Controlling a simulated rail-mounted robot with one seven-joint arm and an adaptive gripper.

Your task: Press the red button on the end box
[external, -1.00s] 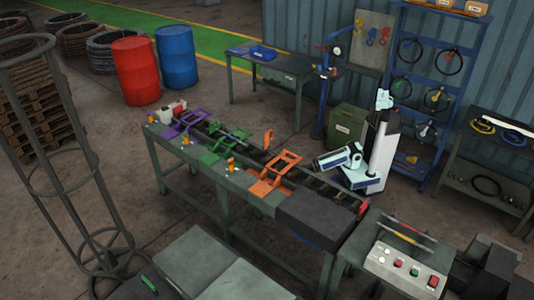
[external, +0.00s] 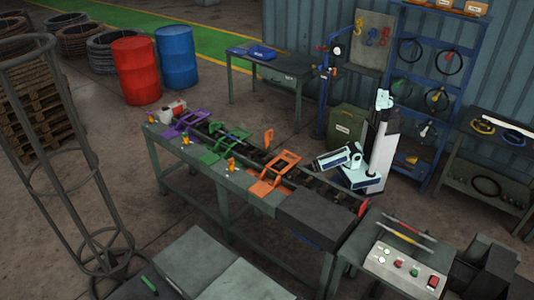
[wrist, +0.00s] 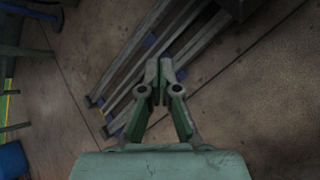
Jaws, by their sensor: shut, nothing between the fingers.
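A grey control box (external: 403,271) stands at the right front, past the near end of the long bench. My arm stands folded behind the bench, apart from the control box. My gripper (wrist: 160,63) is shut and empty in the wrist view, above the floor. Its fingertips are too small to make out in the external view.
The long bench (external: 200,166) carries purple, green and orange frames (external: 274,173) and a dark block (external: 315,216). A blue rack (external: 432,75) stands behind my arm. In the wrist view, metal rails (wrist: 165,45) cross above open floor.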

